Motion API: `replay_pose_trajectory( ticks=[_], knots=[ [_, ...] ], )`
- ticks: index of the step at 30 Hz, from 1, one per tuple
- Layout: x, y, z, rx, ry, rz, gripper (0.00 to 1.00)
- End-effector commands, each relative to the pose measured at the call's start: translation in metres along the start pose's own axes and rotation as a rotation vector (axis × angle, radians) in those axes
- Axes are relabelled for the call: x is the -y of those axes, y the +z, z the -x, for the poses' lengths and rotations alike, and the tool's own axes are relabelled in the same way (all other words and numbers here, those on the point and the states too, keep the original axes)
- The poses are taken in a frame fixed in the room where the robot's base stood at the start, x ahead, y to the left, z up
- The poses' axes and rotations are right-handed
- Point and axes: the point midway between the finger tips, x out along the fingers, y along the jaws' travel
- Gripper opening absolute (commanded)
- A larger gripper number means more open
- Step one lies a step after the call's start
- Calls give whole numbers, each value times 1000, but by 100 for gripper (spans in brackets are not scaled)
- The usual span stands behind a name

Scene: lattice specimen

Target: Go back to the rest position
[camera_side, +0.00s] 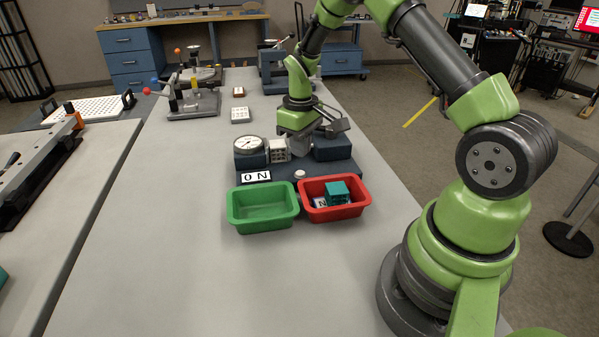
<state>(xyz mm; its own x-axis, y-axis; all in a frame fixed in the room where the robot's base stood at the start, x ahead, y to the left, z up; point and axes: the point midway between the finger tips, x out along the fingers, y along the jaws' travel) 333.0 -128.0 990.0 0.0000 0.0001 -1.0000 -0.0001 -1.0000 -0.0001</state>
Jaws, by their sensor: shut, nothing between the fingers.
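My arm is green and dark grey and reaches from the right over the table. My gripper (310,138) is low at the test station, shut and empty as far as I can see; its fingertips are small and partly hidden behind the grey gripper body. A pale lattice cube (278,150) sits on the blue station (315,175), between the round dial gauge (249,145) and the dark block on the right. My gripper is just right of and above the cube; I cannot tell whether they touch.
A green bin (262,222), empty, and a red bin (345,212) holding teal and white pieces stand in front of the station. A white lattice piece (241,115) and a brown-based one (238,92) lie behind. A grey fixture (193,100) stands back left. The front table is clear.

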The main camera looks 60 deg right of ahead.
Motion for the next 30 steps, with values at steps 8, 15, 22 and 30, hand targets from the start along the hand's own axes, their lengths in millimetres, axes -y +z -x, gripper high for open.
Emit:
replay_pose_trajectory(
  ticks=[8,15,22,30],
  knots=[
    [24,2,65,-99,8,-53,0],
    [74,38,157,-267,-26,-153,0],
    [117,99,212,-420,-107,-240,0],
    [148,168,229,-552,-234,-317,0]
  ],
)
